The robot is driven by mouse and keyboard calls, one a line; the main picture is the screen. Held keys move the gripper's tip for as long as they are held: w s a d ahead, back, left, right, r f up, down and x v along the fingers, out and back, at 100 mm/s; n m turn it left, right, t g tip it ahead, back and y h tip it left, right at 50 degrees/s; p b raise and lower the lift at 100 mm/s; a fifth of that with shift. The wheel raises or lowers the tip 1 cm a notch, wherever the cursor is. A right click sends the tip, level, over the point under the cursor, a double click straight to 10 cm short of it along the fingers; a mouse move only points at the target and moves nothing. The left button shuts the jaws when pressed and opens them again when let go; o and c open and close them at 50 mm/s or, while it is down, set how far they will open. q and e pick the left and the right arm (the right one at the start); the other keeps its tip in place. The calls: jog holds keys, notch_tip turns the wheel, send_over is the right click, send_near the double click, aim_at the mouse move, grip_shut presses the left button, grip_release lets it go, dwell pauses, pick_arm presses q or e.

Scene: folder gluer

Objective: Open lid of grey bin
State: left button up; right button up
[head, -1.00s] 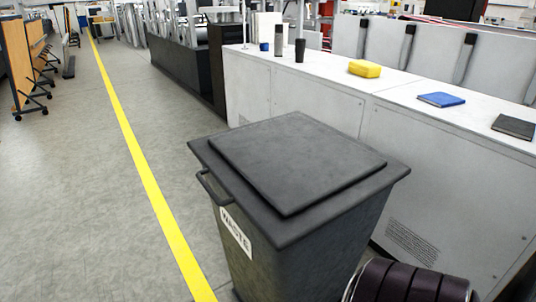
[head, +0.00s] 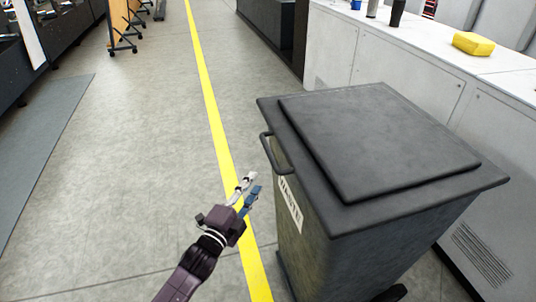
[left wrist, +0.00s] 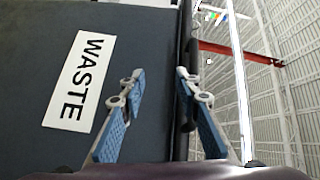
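The grey waste bin (head: 335,245) stands right of centre in the head view, with its dark lid (head: 390,140) lying shut on top. A dark bar handle (head: 267,150) sticks out from the lid's left edge. A white WASTE label (head: 290,205) is on the bin's side and also shows in the left wrist view (left wrist: 75,80). My left gripper (head: 252,184) is open and empty, below the handle in the picture. In the left wrist view its fingers (left wrist: 160,85) stand apart, with a dark edge of the bin beyond them. My right gripper is not in view.
A white machine cabinet (head: 400,65) stands close behind and right of the bin, with a yellow block (head: 473,43) on top. The grey floor left of the bin is clear, with a yellow line (head: 208,95) running along it.

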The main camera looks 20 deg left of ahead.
pick_arm(q)
jog(key=m+t+h, duration=0.1)
jog(key=m, duration=0.1)
send_near(270, 150)
jog(key=a+x, duration=0.1)
jog(key=x, duration=0.4)
jog(key=p+x, duration=0.1)
jog(key=d+f+x, duration=0.1)
jog(key=x, duration=0.1)
jog(key=shift+w+r, duration=0.1)
jog(key=shift+w, duration=0.2)
jog(key=shift+w+d, duration=0.2)
jog(key=shift+w, duration=0.4)
jog(key=shift+c, duration=0.5)
grip_shut()
